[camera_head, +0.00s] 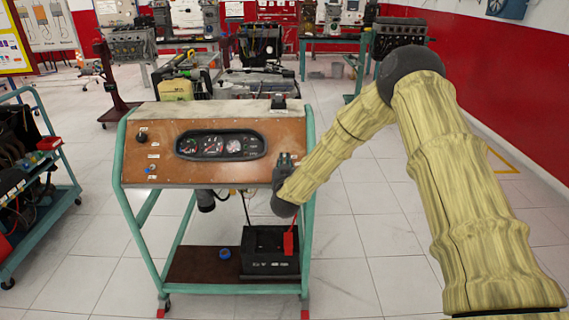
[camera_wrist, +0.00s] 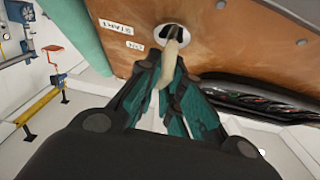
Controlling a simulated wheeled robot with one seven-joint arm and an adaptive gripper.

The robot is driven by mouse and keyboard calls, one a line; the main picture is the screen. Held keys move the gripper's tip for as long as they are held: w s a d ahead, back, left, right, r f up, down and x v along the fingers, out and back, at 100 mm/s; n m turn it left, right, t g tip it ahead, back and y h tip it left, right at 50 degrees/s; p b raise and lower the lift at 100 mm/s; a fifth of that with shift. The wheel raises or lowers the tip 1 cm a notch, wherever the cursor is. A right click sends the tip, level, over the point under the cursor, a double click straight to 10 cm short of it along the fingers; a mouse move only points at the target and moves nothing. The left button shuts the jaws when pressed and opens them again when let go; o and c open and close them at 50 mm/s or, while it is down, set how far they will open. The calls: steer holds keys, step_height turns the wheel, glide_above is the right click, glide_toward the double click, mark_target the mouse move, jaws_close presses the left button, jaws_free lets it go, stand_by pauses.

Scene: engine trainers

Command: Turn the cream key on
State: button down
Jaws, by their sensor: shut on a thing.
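The cream key (camera_wrist: 168,68) sits in a round ignition lock (camera_wrist: 176,33) on the brown instrument panel (camera_wrist: 115,22) in the wrist view. My gripper (camera_wrist: 160,82) is shut on the key, with a dark green finger on each side of it. Small white labels, one reading START, are beside the lock. In the head view my gripper (camera_head: 284,165) is at the lower right of the panel (camera_head: 163,172) and hides the key and lock. The key's exact angle is hard to tell.
The gauge cluster (camera_head: 221,145) is left of my gripper in the head view. The panel is on a green wheeled frame (camera_head: 128,218), with a black battery (camera_head: 268,253) on its lower shelf. A cart (camera_head: 62,195) stands at the left.

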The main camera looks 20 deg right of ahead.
steer(key=shift+m+h, duration=0.4)
steer(key=m+h+b, duration=0.1)
steer(key=m, duration=0.1)
steer(key=m+g+h+b, duration=0.1)
steer(key=m, duration=0.1)
steer(key=shift+d+f+g+h, duration=0.1)
steer(key=shift+d+g+h, duration=0.05)
steer(key=shift+g+h, duration=0.15)
steer(key=shift+s+d+m+g+h+b, duration=0.1)
steer(key=shift+m+g+h+b, duration=0.3)
steer(key=shift+m+g+h, duration=0.7)
steer(key=shift+s+d+m+g+h+b, duration=0.15)
steer(key=shift+m+g+b, duration=0.3)
steer(key=shift+m, duration=1.25)
steer(key=c, duration=1.6)
jaws_free()
steer(key=shift+o, duration=0.2)
steer(key=shift+a, duration=0.1)
